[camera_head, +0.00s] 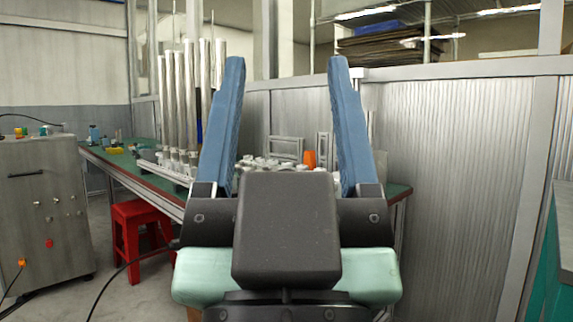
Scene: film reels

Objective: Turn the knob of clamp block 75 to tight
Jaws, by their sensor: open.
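My gripper (287,66) is open and empty, with its two blue fingers raised and spread wide in the middle of the view. Its dark body blocks much of the table behind it. Between the fingers, several small pale parts (262,164) show on the far table. I cannot tell whether any of them is clamp block 75, and I cannot make out its knob or any number.
The green-topped table (112,157) stands beyond my gripper, with tall metal tubes (187,110) and an orange item (310,159). A red stool (141,230) is under its left side. A grey cabinet (42,215) stands left; a corrugated partition (450,150) is right.

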